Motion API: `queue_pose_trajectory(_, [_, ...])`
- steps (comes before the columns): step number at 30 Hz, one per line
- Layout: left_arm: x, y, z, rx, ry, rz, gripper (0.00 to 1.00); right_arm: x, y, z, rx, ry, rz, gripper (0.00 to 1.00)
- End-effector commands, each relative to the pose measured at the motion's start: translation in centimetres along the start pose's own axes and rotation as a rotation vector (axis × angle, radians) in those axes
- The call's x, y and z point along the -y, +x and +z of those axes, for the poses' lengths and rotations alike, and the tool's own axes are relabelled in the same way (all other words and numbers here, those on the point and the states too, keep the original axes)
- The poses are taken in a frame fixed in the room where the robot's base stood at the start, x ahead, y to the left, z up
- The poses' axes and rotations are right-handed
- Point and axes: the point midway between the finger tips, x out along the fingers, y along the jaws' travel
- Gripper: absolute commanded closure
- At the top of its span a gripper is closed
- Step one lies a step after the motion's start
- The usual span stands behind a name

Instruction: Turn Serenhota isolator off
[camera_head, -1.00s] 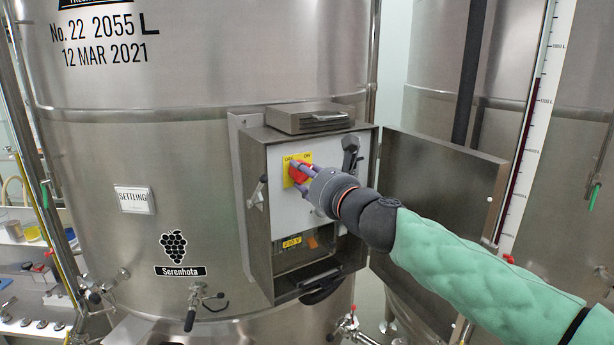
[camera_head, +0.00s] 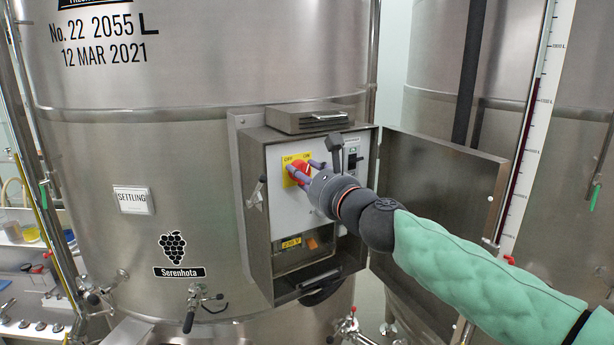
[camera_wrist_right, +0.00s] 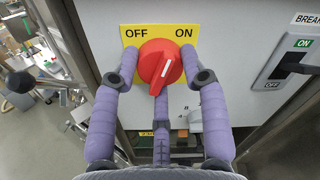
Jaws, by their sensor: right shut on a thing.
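The Serenhota isolator is a red rotary knob (camera_wrist_right: 160,66) on a yellow plate (camera_wrist_right: 130,36) marked OFF at left and ON at right. In the head view the red knob (camera_head: 298,172) sits on the white panel of an open steel box (camera_head: 255,215) on the Serenhota vat (camera_head: 90,170). My right gripper (camera_head: 309,173) is shut on the knob. In the right wrist view, its purple fingers (camera_wrist_right: 160,78) stand at both sides, with a third below. My left gripper is out of view.
A breaker (camera_wrist_right: 288,64) with a black lever is right of the knob. The box door (camera_head: 440,190) hangs open at right. A small lever (camera_head: 257,192) is on the box's left side. A drawer-like tray (camera_head: 318,283) juts out below.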

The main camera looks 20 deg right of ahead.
Motion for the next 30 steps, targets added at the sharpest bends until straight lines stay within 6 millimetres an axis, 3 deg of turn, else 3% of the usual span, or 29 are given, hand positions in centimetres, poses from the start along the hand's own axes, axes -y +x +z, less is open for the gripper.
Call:
queue_pose_trajectory(1, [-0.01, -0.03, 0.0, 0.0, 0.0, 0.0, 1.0, 0.82, -0.37, 0.97, 0.016, -0.01, -0.014, 0.89])
queue_pose_trajectory(30, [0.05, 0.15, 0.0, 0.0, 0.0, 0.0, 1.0, 0.75, -0.37, 0.98, 0.019, -0.142, -0.014, 0.89])
